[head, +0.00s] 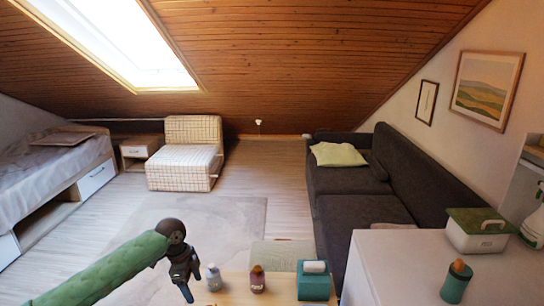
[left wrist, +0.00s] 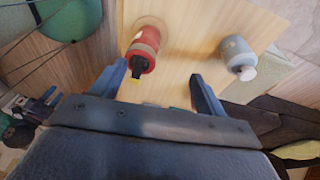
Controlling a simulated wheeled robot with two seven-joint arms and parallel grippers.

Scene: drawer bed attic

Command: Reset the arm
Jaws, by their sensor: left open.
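My left arm, in a green sleeve, comes in from the left in the head view. Its dark gripper (head: 187,282) points down at the left end of a light wooden table (head: 236,287), left of the bottles. In the left wrist view my gripper (left wrist: 158,77) has its two blue fingers spread, with nothing held between them. A red bottle (left wrist: 145,48) with a dark nozzle shows beyond the fingers there, and a grey bottle (left wrist: 238,54) stands to the right. My right gripper is in neither view.
On the table, a grey bottle (head: 213,277), a red-brown bottle (head: 257,278) and a teal tissue box (head: 314,282) stand in a row. A white cabinet (head: 400,265) at right holds a green-lidded box (head: 477,230) and a green bottle (head: 456,282). A dark sofa (head: 360,205) stands behind.

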